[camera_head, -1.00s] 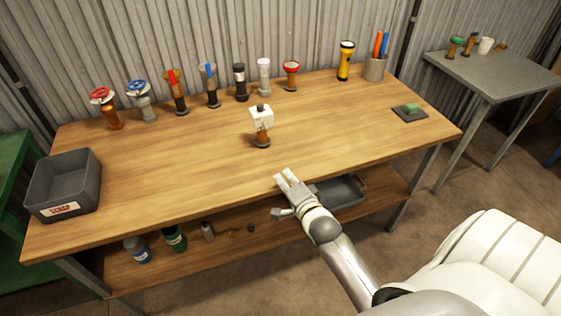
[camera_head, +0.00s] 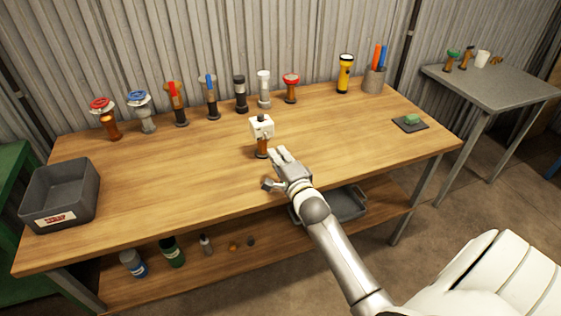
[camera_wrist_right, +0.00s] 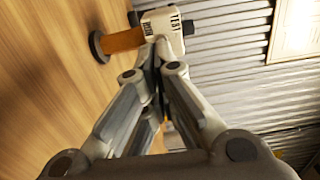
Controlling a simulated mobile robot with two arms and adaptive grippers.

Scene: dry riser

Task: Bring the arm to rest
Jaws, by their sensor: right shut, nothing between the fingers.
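My right gripper (camera_head: 278,160) reaches over the middle of the table from the lower right. It is shut and empty. A small fitting with a white block head (camera_head: 262,127) and brown lower body stands upright on a dark round foot just beyond the fingertips. In the right wrist view the shut fingers (camera_wrist_right: 155,62) point at the fitting, whose white head (camera_wrist_right: 161,30) carries dark lettering. They overlap it there, so I cannot tell whether they touch it. My left gripper is not in view.
A row of valves and fittings, including a red-wheeled one (camera_head: 106,118), lines the back of the wooden table (camera_head: 180,185). A grey bin (camera_head: 62,192) stands at left, a yellow torch (camera_head: 345,74) at back right. A tray (camera_head: 345,205) lies on the lower shelf.

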